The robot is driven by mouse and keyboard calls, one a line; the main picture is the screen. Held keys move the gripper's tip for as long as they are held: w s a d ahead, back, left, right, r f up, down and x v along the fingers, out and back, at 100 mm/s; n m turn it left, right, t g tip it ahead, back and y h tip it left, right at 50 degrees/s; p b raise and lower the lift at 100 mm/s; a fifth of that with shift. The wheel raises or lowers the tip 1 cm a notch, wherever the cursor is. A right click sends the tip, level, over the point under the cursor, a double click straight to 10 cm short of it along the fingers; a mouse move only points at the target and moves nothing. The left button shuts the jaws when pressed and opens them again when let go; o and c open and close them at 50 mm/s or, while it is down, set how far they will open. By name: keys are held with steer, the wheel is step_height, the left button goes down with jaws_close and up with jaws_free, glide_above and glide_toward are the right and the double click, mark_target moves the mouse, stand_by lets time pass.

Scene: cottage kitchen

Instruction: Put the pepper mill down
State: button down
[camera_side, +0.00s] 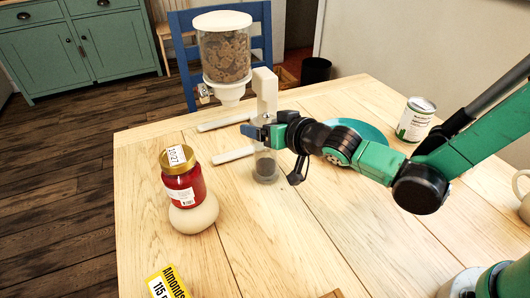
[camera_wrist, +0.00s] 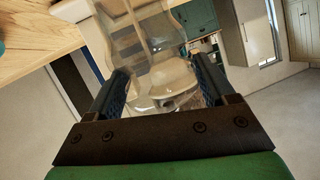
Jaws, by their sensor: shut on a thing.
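The pepper mill (camera_side: 264,166) is a clear, see-through body with dark contents low inside. It stands upright under my gripper (camera_side: 260,134) in the side view, over the middle of the table. My gripper is shut on its upper part. In the wrist view the clear mill (camera_wrist: 160,75) sits between the two dark fingers. Its base is at or very close to the table (camera_side: 310,215); I cannot tell whether it touches. The fingers hide part of its top.
A cereal dispenser (camera_side: 225,55) with a pale stand is close behind the mill. A red jar (camera_side: 184,186) sits on a round beige object (camera_side: 194,217) at left. A teal plate (camera_side: 372,130) and a can (camera_side: 416,119) are right. An almonds packet (camera_side: 166,284) lies in front. The front middle is clear.

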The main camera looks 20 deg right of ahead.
steer(key=shift+r, duration=0.15)
step_height(320, 180, up, 19)
steer(key=s+d+f+n+g+y, duration=0.2)
steer(key=s+d+f+n+y, duration=0.1)
steer(key=s+f+n+y, duration=0.3)
steer(key=s+a+r+n+g+y, duration=0.35)
steer(key=s+r+n+g, duration=0.4)
steer(key=n+g, duration=0.55)
step_height(320, 180, down, 20)
steer(key=g, duration=0.1)
steer(key=shift+s+d+f+m, duration=0.25)
steer(key=shift+d+m, duration=0.1)
steer(key=shift+m, duration=0.05)
steer(key=shift+y, duration=0.25)
